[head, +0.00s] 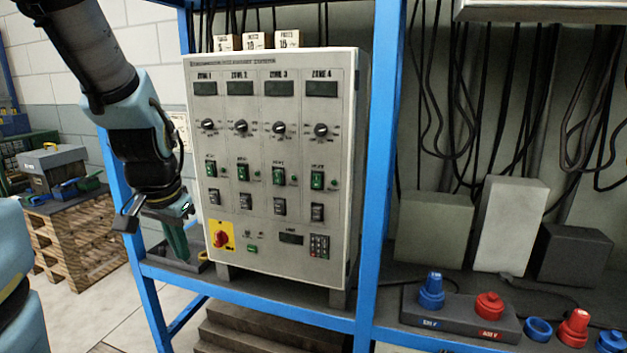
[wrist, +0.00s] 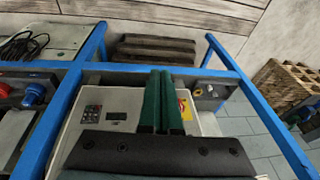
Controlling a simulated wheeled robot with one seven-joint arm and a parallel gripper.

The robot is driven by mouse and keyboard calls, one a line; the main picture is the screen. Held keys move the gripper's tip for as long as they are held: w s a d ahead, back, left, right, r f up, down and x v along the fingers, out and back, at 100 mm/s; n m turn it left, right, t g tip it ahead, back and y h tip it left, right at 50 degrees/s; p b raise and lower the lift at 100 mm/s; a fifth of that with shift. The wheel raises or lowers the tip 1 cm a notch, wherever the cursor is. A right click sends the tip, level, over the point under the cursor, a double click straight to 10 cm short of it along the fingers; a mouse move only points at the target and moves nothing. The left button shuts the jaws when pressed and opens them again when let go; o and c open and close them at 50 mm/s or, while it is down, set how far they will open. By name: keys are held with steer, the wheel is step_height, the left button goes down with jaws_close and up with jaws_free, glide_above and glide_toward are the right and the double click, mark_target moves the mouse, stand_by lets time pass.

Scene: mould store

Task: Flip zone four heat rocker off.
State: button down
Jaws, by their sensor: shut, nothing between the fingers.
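The grey control cabinet (head: 265,220) has columns marked zone 1 to zone 4. The zone 4 column, at the right, holds a display, a knob, a green rocker (head: 317,179) with a small green lamp beside it, and a black rocker (head: 317,212) lower down. The small rocker labels cannot be read. My gripper (head: 178,238) is left of the cabinet in the head view, well away from zone 4. In the wrist view its green fingers (wrist: 162,75) are together and empty, over the cabinet. The zone 4 rockers cannot be made out there.
A red rotary switch (head: 221,238) on a yellow plate sits low on the cabinet's left side, close to my gripper. Blue frame posts (head: 384,150) flank the cabinet. Blue and red connectors (head: 490,306) lie on the right shelf. A pallet stack (head: 75,235) stands at the left.

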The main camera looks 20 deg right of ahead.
mark_target(315, 182)
steer(key=d+r+m+t+h, duration=0.1)
steer(key=d+r+m+h, duration=0.1)
steer(key=d+r+m, duration=0.5)
steer(key=d+r+m+t+h+p, duration=0.1)
steer(key=d+r+m, duration=0.7)
steer(key=d, duration=0.8)
steer(key=m+h, duration=0.1)
steer(key=m, duration=0.2)
steer(key=shift+s+d+m+t, duration=0.25)
steer(key=shift+s+m+t, duration=0.05)
steer(key=shift+s, duration=0.1)
steer(key=x, duration=0.4)
steer(key=p+x, duration=0.1)
steer(key=x, duration=0.3)
steer(key=d+r+p+x, duration=0.1)
steer(key=x, duration=0.3)
steer(key=shift+w, duration=0.35)
steer(key=shift+w+d+f, duration=0.25)
steer(key=shift+w+d, duration=0.25)
steer(key=shift+w, duration=0.05)
steer(key=shift+f, duration=0.1)
